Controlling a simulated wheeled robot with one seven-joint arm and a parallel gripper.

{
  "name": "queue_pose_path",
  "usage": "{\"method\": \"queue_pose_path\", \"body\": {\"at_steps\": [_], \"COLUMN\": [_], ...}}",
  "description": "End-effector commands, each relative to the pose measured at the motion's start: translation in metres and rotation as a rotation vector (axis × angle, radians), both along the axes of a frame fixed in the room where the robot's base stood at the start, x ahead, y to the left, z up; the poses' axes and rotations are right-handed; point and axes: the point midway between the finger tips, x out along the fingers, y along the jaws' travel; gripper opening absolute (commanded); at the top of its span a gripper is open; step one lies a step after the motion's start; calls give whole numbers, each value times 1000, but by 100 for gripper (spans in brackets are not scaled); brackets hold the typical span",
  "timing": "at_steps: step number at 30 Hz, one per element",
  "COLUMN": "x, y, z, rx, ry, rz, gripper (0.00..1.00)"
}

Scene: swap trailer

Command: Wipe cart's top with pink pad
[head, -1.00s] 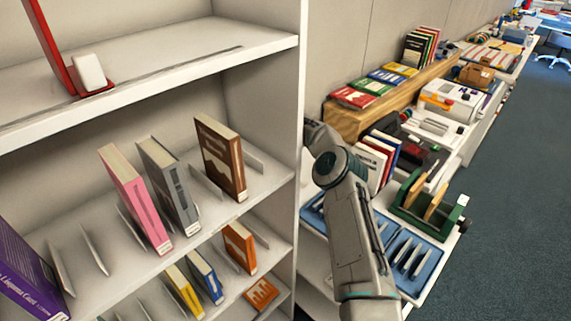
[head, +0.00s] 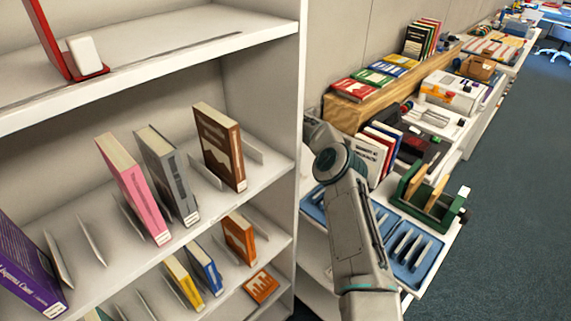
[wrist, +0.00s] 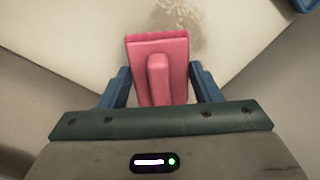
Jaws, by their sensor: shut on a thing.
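In the wrist view, my gripper (wrist: 160,88) is shut on the pink pad (wrist: 176,45), with a blue finger on each side of it. The pad has a raised pink ridge along its middle, pointing toward the gripper. Beneath and beyond it is a pale flat top (wrist: 240,50), which appears to be the cart's top. A brownish stain (wrist: 187,32) lies on it just past the pad's far right edge. I cannot tell whether the pad touches the surface. In the head view my arm shows, but the gripper and pad are hidden.
A white bookshelf (head: 297,130) with upright books, including a pink book (head: 135,190), fills the left. On the right, a long worktop carries blue trays (head: 412,250), a green clamp-like rack (head: 428,205) and books. A blue edge (wrist: 306,4) shows at the wrist view's corner. Dark floor is clear at right.

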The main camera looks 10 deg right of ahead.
Motion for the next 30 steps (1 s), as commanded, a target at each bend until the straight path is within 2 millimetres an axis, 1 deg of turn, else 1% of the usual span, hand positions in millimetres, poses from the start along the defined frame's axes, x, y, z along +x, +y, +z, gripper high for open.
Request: {"method": "queue_pose_path", "body": {"at_steps": [30], "x": [0], "y": [0], "z": [-19], "rx": [0], "ry": [0], "rz": [0], "gripper": [36]}}
